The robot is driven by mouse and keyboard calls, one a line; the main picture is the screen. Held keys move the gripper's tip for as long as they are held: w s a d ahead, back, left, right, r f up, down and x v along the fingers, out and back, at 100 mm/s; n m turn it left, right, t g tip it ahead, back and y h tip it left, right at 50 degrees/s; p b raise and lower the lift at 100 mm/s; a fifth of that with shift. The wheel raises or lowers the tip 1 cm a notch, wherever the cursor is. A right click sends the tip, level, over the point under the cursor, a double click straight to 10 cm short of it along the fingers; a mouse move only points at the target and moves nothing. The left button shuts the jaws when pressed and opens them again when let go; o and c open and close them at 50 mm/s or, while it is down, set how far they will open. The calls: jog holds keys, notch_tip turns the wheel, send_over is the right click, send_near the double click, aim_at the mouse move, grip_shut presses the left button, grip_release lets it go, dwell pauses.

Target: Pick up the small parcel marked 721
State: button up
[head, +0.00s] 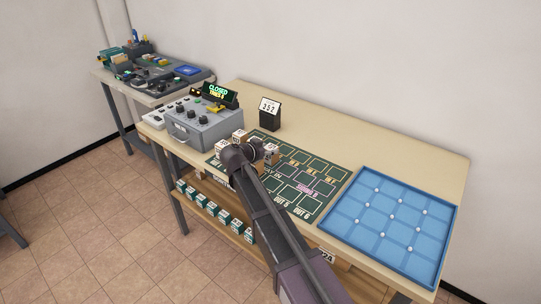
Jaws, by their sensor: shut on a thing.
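My gripper (243,156) is low over the dark green sorting mat (298,205) on the table, among small white parcels. It is shut on a small parcel, mostly hidden by my wrist and arm. One white parcel (222,147) shows just left of the gripper, another (239,135) behind it, and a third (271,150) to its right. Their marks are too small to read, so I cannot tell which one is marked 721.
A black stand reading 252 (269,113) is behind. A blue gridded tray (391,226) is at right. Several parcels (212,209) line the lower shelf.

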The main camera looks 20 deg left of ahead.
aim_at(268, 149)
jog(key=shift+r, duration=0.1)
dwell(0.3)
notch_tip(268, 149, up, 4)
jog(key=p, duration=0.3)
jog(key=shift+f+p, duration=0.25)
jog(key=shift+p, duration=0.15)
jog(key=s+d, duration=0.3)
jog(key=s, duration=0.4)
jog(key=s+d+r+p, duration=0.1)
jog(key=s+d, duration=0.3)
jog(key=s, duration=0.3)
jog(key=shift+d+r, duration=0.15)
jog(key=shift+d, duration=0.15)
